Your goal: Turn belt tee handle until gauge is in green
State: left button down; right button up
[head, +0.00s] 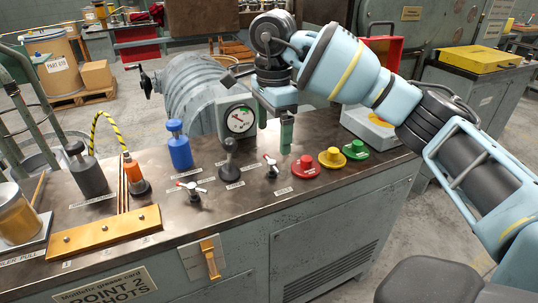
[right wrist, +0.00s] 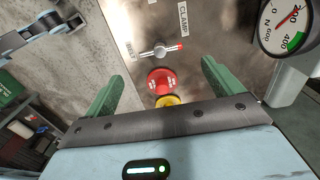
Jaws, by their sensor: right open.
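Two small tee handles with red tips stand on the console: one at the front middle (head: 195,190), one further right (head: 271,163) near the red button. The right one also shows in the right wrist view (right wrist: 160,50).
A black ball-top lever (head: 230,158) stands between the tee handles. Red (head: 307,168), yellow (head: 332,158) and green (head: 356,149) buttons are to the right. A blue cylinder (head: 179,147) stands left. A ribbed grey machine housing (head: 192,90) is behind the console.

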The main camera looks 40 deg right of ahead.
aim_at(272, 161)
pick_arm(q)
jog(key=shift+w+f+b, duration=0.45)
jog(key=shift+w+b, duration=0.1)
pick_arm(e)
notch_tip(272, 161, down, 8)
jog(key=shift+r, duration=0.2)
pick_arm(q)
jog(key=shift+s, duration=0.1)
pick_arm(e)
jog(key=shift+c, duration=0.2)
